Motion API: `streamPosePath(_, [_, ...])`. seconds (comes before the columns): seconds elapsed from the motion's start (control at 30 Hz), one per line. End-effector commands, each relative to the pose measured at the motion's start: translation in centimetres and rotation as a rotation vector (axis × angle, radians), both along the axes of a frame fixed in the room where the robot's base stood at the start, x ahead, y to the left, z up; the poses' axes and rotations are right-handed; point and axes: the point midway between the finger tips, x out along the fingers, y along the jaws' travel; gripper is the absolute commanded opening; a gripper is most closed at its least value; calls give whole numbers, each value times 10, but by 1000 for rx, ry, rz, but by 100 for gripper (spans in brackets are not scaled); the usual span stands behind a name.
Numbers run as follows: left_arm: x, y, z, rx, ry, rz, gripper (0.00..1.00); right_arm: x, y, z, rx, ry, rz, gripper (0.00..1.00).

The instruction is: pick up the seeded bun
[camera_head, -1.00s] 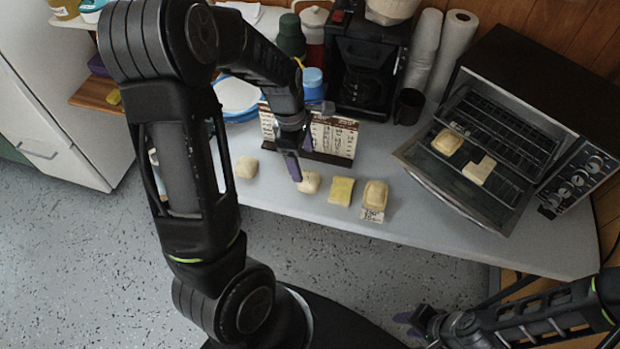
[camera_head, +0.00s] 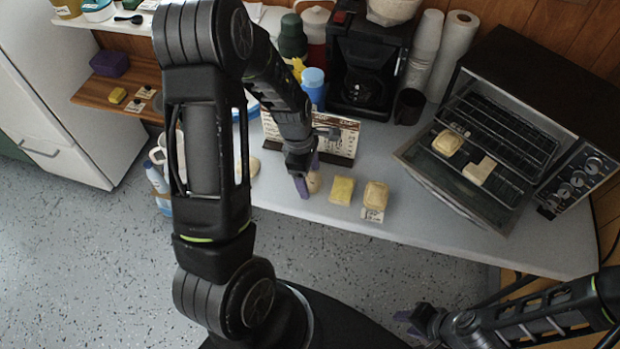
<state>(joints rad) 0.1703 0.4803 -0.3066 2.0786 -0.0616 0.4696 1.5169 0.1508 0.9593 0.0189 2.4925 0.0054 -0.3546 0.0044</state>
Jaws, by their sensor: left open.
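Several bread-like pieces lie along the front of the grey counter (camera_head: 440,235). A small pale round bun (camera_head: 314,184) lies right at my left gripper (camera_head: 307,180), partly hidden by it. The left gripper is open, pointing down, with its purple fingers at the bun; whether they touch it I cannot tell. Another pale round piece (camera_head: 253,167) lies further left, mostly hidden by my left arm. A yellow square piece (camera_head: 341,190) and a tan loaf-shaped piece (camera_head: 375,195) lie to the right. Seeds are too small to make out. My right gripper (camera_head: 408,322) is low at the front, away from the bread.
A printed card stand (camera_head: 337,138) stands just behind the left gripper.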

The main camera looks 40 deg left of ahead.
Motion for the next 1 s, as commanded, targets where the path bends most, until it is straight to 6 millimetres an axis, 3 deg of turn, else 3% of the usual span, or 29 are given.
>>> streamPosePath(0.53, [0,0,0,0,-1,0,76,0,0,0,0,0,0,36])
streamPosePath(1.0, [0,0,1,0,-1,0,39,0,0,0,0,0,0,36])
